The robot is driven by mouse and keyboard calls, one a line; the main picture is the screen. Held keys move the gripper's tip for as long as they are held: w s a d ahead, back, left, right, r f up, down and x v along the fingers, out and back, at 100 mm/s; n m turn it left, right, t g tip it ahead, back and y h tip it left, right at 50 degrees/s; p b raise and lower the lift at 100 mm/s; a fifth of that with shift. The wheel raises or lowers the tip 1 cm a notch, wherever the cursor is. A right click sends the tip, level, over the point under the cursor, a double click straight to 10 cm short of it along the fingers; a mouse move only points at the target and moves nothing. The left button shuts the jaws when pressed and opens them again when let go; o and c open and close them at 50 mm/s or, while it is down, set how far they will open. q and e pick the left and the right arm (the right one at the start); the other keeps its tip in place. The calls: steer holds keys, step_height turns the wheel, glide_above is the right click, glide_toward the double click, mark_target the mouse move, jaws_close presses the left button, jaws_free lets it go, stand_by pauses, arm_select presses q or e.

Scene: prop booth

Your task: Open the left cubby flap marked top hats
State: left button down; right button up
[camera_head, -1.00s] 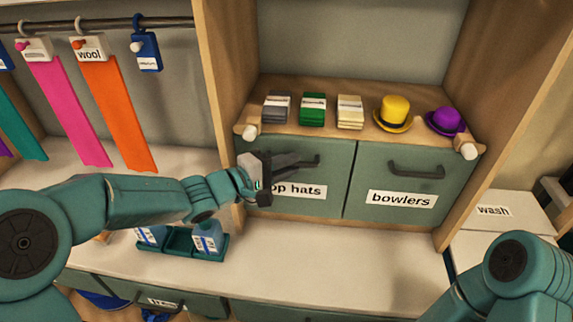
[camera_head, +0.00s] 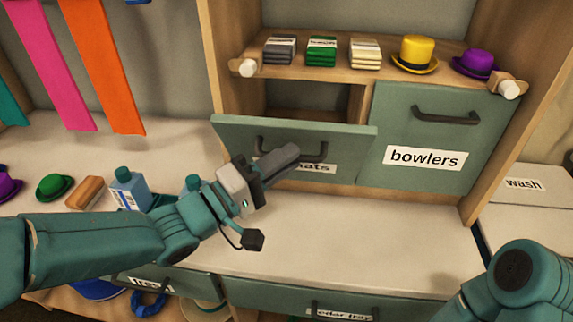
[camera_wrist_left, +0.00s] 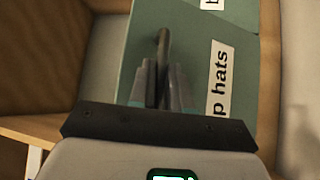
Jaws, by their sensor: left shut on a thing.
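The left cubby flap (camera_head: 350,150) is green and tilted outward at its top, partly open, with a dark gap behind its upper edge. Its label (camera_head: 316,168) is partly hidden by my gripper in the head view; "p hats" (camera_wrist_left: 218,80) can be read in the left wrist view. My left gripper (camera_head: 283,158) is shut on the flap's dark bar handle (camera_head: 320,151). In the left wrist view the handle (camera_wrist_left: 163,45) runs between the fingers (camera_wrist_left: 162,88). My right gripper is out of view.
The bowlers flap (camera_head: 425,130) beside it is closed. Card stacks, a yellow hat (camera_head: 415,54) and a purple hat (camera_head: 476,63) stand on the shelf above. A blue bottle (camera_head: 128,190) and other small items are on the counter near my left arm. The counter below the flaps is clear.

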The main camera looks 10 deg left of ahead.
arm_select(q)
steer(key=s+f+m+h+b, duration=0.1)
steer(key=s+f+b, duration=0.1)
steer(key=b, duration=0.1)
steer(key=shift+s+f+b, duration=0.1)
steer(key=shift+s+b, duration=0.05)
steer(key=shift+b, duration=0.2)
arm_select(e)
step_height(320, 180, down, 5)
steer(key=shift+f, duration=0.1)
arm_select(q)
steer(key=shift+m+t, duration=0.3)
steer(key=c, duration=1.1)
jaws_free()
steer(key=shift+c, duration=0.2)
steer(key=shift+a, duration=0.1)
steer(key=b+v, duration=0.2)
steer(key=v, duration=1.4)
steer(key=shift+a, duration=0.15)
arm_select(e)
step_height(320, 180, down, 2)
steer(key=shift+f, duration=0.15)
